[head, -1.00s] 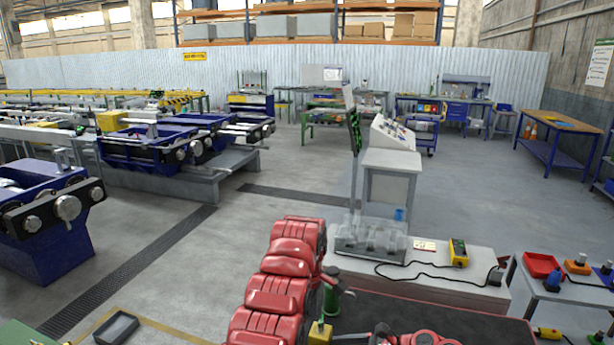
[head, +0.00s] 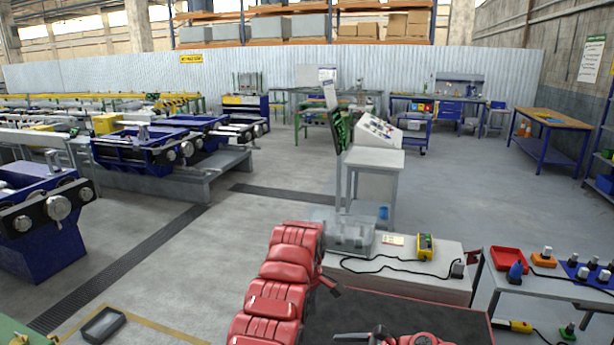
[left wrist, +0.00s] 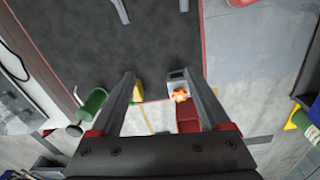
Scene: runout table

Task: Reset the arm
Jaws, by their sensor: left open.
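My left arm, red and segmented, rises from the bottom middle of the head view. Its gripper (head: 326,283) is at the right of the arm, partly hidden. In the left wrist view the left gripper (left wrist: 160,76) is open, its two dark fingers spread with nothing held between them. They are over the edge of a dark mat (left wrist: 160,40). A green cylinder (left wrist: 93,103) shows left of the fingers. Dark and red parts, seemingly of my right arm, are cut off at the bottom of the head view, and its jaws are unclear.
A dark-topped bench (head: 400,305) stands in front. Behind it a pale surface carries a yellow device (head: 425,246) with a black cable. A side table (head: 540,290) holds a red tray (head: 509,259) and blue fixtures. Blue machines stand left. Open floor lies between.

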